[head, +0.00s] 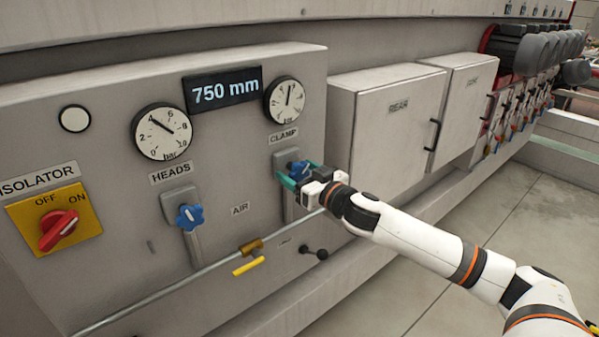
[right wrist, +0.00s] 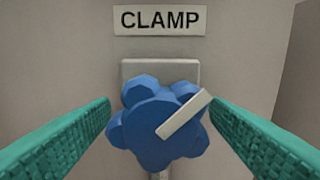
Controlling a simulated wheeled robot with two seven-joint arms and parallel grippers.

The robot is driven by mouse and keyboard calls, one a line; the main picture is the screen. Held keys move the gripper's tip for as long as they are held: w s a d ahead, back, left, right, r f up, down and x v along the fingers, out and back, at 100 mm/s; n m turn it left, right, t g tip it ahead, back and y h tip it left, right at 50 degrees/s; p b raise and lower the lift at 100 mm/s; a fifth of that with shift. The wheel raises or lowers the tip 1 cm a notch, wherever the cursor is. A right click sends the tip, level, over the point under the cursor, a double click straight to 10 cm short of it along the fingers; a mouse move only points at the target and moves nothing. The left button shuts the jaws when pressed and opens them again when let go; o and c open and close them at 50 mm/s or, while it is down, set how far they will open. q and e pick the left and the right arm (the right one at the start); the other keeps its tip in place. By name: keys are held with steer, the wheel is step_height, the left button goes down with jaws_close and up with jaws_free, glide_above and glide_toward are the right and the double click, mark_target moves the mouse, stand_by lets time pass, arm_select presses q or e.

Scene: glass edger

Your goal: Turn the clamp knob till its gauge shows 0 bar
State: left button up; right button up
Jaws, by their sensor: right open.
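The blue clamp knob (head: 297,168) sits on its plate under the CLAMP label. In the right wrist view the knob (right wrist: 158,122) is lobed, with a pale pointer bar slanting up to the right. My right gripper (head: 292,178) is at the knob; its green fingers stand open on either side of it, with visible gaps in the right wrist view. The clamp gauge (head: 284,101) is a round white dial above the label. Its needle points nearly straight up; its numbers are too small to read surely. My left gripper is not in view.
The HEADS gauge (head: 161,132) and blue HEADS knob (head: 189,216) are to the left, with a red isolator switch (head: 58,230) farther left. A yellow-handled valve (head: 249,265) and a black-knobbed lever (head: 315,252) are below. Grey cabinets (head: 384,130) stand to the right.

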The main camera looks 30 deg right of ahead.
steer(key=c, duration=1)
